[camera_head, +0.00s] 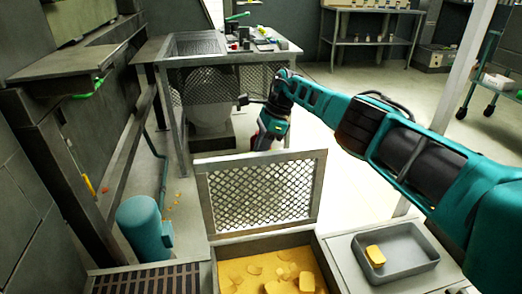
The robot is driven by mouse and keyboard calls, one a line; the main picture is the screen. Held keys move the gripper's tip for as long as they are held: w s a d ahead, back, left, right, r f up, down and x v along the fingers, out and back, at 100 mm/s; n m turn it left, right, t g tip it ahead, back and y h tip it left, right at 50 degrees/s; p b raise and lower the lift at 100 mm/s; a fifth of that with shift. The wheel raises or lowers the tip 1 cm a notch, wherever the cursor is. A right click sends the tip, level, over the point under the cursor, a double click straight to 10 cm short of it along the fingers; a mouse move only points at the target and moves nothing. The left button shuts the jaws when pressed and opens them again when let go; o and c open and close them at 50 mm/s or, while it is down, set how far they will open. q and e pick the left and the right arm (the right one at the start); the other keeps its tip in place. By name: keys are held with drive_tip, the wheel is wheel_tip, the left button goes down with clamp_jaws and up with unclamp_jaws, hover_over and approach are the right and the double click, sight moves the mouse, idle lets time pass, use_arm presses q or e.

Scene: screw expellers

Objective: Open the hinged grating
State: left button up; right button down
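The hinged grating (260,192), a metal frame with diamond mesh, stands near upright at the far edge of a bin (322,274). The bin's opening is uncovered and yellow material with chunks shows inside. My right arm reaches in from the right, and its gripper (266,142) points down just behind the grating's top edge. Its fingertips are small and partly hidden, so I cannot tell whether they are open or shut, or whether they touch the grating. My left gripper is not in view.
A grey tray (410,262) holding a yellow block (375,256) sits right of the bin. A teal cylinder (142,228) stands at left, near a slatted floor grate (150,281). A mesh-sided workbench (225,59) stands behind. A pale post (470,62) rises at right.

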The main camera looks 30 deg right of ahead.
drive_tip(key=shift+s+d+f, duration=0.2)
drive_tip(key=shift+d+f, duration=0.05)
drive_tip(key=shift+f, duration=0.2)
drive_tip(key=c, duration=1.3)
unclamp_jaws()
drive_tip(key=shift+c, duration=0.2)
drive_tip(key=shift+o, duration=1.2)
drive_tip(key=shift+w+a+r, duration=0.1)
drive_tip(key=shift+w+r, duration=0.05)
drive_tip(key=shift+r, duration=0.05)
drive_tip(key=shift+d+r, duration=0.2)
drive_tip(key=shift+r, duration=0.3)
use_arm(q)
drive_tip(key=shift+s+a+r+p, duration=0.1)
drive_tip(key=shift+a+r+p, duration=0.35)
drive_tip(key=shift+p, duration=0.8)
use_arm(e)
drive_tip(key=v, duration=1.1)
drive_tip(key=shift+d+r, duration=0.2)
drive_tip(key=shift+r, duration=0.15)
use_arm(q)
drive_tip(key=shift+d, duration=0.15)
